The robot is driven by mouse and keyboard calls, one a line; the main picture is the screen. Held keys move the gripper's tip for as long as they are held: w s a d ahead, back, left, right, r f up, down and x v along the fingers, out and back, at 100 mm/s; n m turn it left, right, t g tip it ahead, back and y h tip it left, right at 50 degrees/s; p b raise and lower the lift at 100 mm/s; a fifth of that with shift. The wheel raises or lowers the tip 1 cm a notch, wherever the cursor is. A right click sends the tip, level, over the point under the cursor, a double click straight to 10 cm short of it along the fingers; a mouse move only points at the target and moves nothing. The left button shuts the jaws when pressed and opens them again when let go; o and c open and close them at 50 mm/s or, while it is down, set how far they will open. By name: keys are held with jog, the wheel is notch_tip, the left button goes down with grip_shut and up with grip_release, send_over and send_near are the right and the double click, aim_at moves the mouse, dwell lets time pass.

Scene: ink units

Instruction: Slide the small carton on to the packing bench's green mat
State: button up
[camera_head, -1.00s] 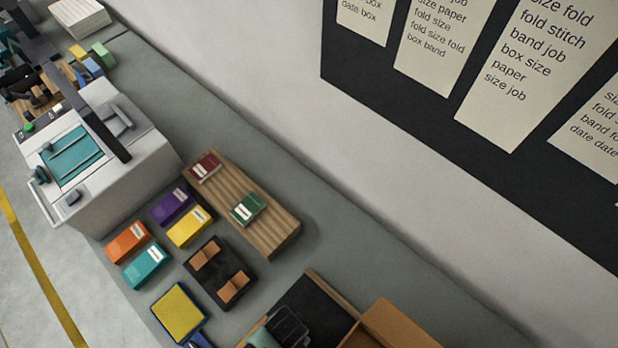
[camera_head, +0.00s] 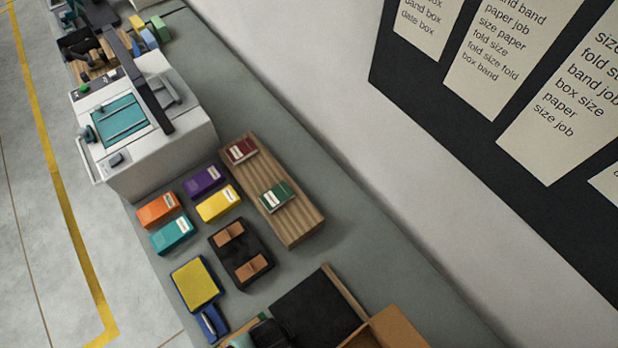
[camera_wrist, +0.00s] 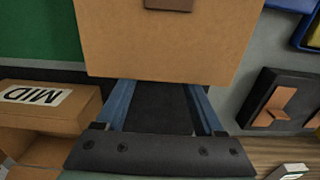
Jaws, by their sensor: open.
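In the wrist view a plain brown carton (camera_wrist: 165,42) with a darker patch at its top edge fills the top middle. It may be the small carton, but I see no size label on it. My gripper (camera_wrist: 158,88) is open, its two blue fingers pointing at the carton's lower edge; I cannot tell whether they touch it. Part of a green surface (camera_wrist: 40,30), which looks like the green mat, shows at the upper left of the wrist view. In the head view only a dark part of my arm's end shows at the bottom edge, and the green mat is out of sight.
A brown box labelled MID (camera_wrist: 45,105) stands left of my fingers. A black tray with tan blocks (camera_head: 240,252) lies right of them in the wrist view. Coloured packs, a wooden board (camera_head: 295,225), a yellow pad (camera_head: 195,283) and a white machine (camera_head: 160,150) occupy the bench.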

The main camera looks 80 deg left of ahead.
jog(key=shift+s+d, duration=0.2)
jog(key=shift+s, duration=0.15)
jog(key=shift+w+a, duration=0.3)
jog(key=shift+w, duration=0.25)
notch_tip(320, 180, up, 7)
jog(key=p, duration=0.5)
